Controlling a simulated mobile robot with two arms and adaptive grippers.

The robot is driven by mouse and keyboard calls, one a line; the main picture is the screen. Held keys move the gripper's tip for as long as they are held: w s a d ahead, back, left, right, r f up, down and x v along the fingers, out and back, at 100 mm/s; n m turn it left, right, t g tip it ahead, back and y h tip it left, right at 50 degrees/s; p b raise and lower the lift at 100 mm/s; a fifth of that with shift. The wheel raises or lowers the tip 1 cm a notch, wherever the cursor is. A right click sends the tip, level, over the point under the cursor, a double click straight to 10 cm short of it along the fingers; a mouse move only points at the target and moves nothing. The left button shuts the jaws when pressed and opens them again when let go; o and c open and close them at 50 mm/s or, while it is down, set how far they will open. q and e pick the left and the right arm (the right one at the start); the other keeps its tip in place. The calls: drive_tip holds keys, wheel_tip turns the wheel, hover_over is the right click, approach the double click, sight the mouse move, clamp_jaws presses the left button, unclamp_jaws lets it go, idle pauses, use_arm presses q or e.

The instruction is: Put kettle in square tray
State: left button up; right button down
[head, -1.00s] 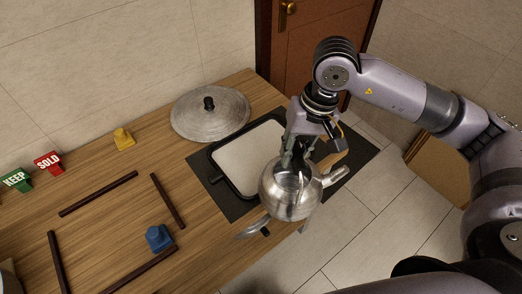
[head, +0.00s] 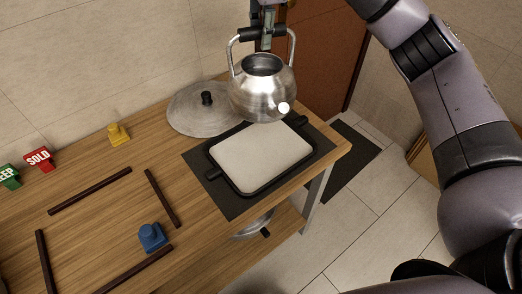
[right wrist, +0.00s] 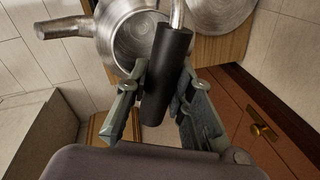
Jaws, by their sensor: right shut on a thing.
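The silver kettle (head: 262,95) hangs upright in the air behind the square tray, without its lid. The square tray (head: 262,158), pale inside with a black rim and handles, lies empty on a dark mat. My right gripper (head: 265,38) is shut on the kettle's handle, at the top of the head view and partly cut off. In the right wrist view the fingers of my right gripper (right wrist: 165,88) are at the handle's black grip, with the open kettle body (right wrist: 130,35) beyond. My left gripper is not in view.
A round metal lid (head: 190,110) lies behind the tray, close to the kettle. A yellow block (head: 118,134), a red SOLD sign (head: 39,159), a green sign (head: 9,176), a blue block (head: 152,237) and dark strips (head: 162,198) occupy the table's left. Another metal item (head: 252,225) sits on the lower shelf.

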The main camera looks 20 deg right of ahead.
drive_tip(key=shift+w, duration=0.1)
wheel_tip(320, 180, down, 16)
drive_tip(key=shift+r+p, duration=0.15)
drive_tip(key=shift+p, duration=0.9)
wheel_tip(320, 180, down, 4)
drive_tip(key=shift+r+p, duration=0.2)
drive_tip(key=shift+p, duration=0.25)
drive_tip(key=shift+f, duration=0.1)
drive_tip(key=c, duration=1.9)
unclamp_jaws()
drive_tip(key=shift+f, duration=0.15)
drive_tip(key=o, duration=0.5)
